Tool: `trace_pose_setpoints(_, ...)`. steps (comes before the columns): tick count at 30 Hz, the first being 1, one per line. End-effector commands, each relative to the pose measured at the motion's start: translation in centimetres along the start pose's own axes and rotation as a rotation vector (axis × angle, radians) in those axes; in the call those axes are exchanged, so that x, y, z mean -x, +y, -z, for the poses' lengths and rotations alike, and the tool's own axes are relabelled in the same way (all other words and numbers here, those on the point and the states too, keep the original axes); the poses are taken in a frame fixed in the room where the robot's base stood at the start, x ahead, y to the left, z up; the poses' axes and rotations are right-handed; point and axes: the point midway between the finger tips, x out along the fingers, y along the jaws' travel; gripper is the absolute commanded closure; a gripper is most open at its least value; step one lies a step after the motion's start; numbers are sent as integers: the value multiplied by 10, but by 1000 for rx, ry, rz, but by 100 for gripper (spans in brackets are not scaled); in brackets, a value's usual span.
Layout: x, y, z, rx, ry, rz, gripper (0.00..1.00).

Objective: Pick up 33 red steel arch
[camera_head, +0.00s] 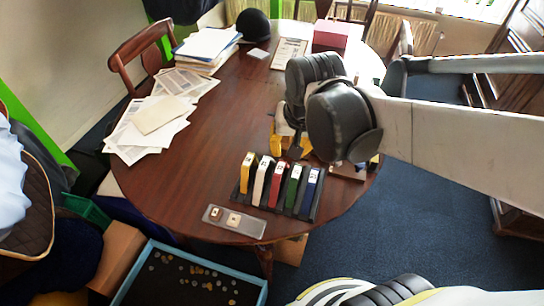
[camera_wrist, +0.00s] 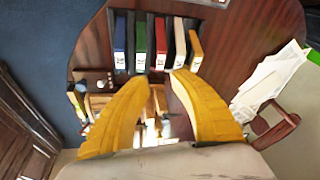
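The red arch (camera_head: 277,185) stands in the middle of a row of coloured pieces in a dark rack (camera_head: 317,208) near the table's front edge. It is between a white piece (camera_head: 262,178) and a green piece (camera_head: 292,187). Its label is too small to read surely. In the wrist view the red arch (camera_wrist: 160,42) lies beyond the fingertips, near the gap between them. My gripper (camera_wrist: 163,78) has its yellow fingers apart, with nothing seen between the tips. In the head view my gripper (camera_head: 287,150) is above the table, behind the rack, partly hidden by my wrist.
A yellow piece (camera_head: 247,173) and a blue piece (camera_head: 310,192) stand at the row's ends. A clear plate (camera_head: 234,221) with small tiles lies in front. Papers (camera_head: 152,120) cover the table's left side. A red box (camera_head: 329,36) stands at the back. The table's middle left is clear.

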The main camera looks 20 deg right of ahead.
Motion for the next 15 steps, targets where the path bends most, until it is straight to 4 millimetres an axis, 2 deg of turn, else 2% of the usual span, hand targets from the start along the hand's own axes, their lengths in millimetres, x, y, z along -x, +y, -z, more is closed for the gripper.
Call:
trace_pose_setpoints(1,0,-4,11,-34,-33,-11,73)
trace_pose_setpoints(6,-23,-12,29,-174,-161,-69,73)
trace_pose_setpoints(15,-59,-15,34,-309,-274,-141,73)
